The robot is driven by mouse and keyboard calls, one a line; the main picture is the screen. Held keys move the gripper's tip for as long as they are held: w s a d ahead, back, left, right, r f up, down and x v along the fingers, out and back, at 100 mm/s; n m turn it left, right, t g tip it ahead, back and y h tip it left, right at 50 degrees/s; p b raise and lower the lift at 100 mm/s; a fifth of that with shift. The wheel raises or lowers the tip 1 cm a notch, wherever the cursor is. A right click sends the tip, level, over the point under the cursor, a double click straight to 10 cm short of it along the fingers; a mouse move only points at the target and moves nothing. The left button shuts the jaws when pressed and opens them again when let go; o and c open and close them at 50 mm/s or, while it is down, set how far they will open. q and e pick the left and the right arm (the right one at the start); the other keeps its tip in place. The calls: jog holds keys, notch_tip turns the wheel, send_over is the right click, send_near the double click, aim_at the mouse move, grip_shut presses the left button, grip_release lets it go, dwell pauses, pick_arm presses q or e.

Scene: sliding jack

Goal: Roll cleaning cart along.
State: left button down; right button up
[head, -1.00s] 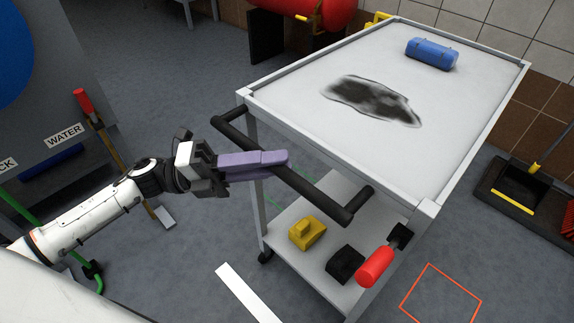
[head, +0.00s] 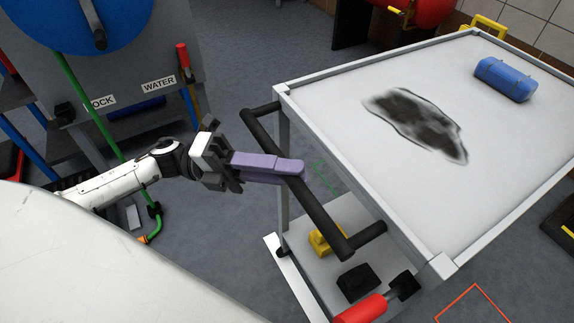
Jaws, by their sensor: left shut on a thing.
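The cleaning cart (head: 350,72) is a white two-level trolley on the right of the head view, with a black push handle (head: 318,207) on its near left end. My left gripper (head: 290,170) has purple fingers and is shut on the handle near its middle. A dark smudge (head: 418,120) and a blue cylindrical item (head: 503,79) are on the cart's top. A yellow item (head: 327,240) and a black item (head: 357,282) are on the lower shelf. A red-gripped lever (head: 362,310) sticks out at the near corner. My right gripper is not in view.
A grey cabinet with a WATER label (head: 158,86) and a blue disc (head: 75,12) stands at the left. A red cylinder (head: 420,10) is behind the cart.

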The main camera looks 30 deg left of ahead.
pick_arm(q)
jog(key=c, duration=1.6)
grip_release()
jog(key=shift+a, duration=0.1)
jog(key=v, duration=1)
jog(key=shift+s+a, duration=0.1)
